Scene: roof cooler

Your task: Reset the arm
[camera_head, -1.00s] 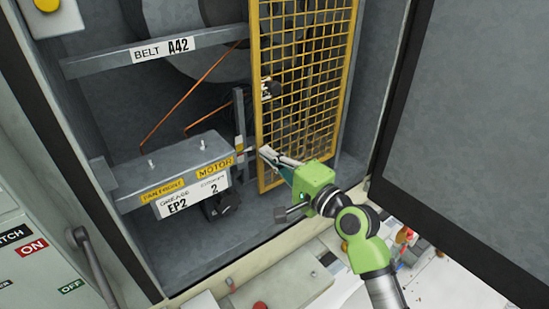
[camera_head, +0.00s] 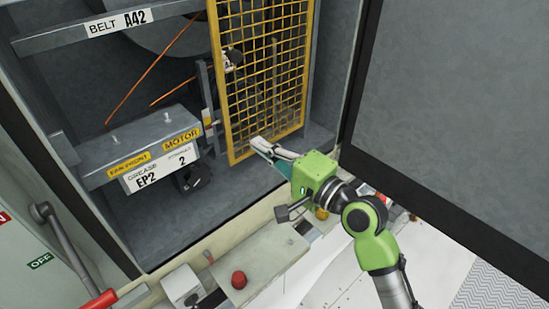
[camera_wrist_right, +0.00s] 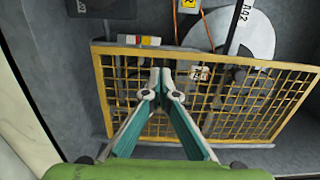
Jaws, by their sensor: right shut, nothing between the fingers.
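My right arm comes in from the lower right of the head view. Its green right gripper (camera_head: 262,143) is in front of the lower part of the yellow mesh guard (camera_head: 228,100). In the right wrist view the right gripper's fingertips (camera_wrist_right: 160,84) meet with nothing between them. The yellow mesh guard also fills the middle of that view (camera_wrist_right: 100,85), behind the fingers. I cannot tell whether the fingertips touch it. My left gripper is not in view.
A large dark grey door panel (camera_head: 460,120) stands at the right. The motor housing (camera_head: 140,140) with labels is left of the guard.

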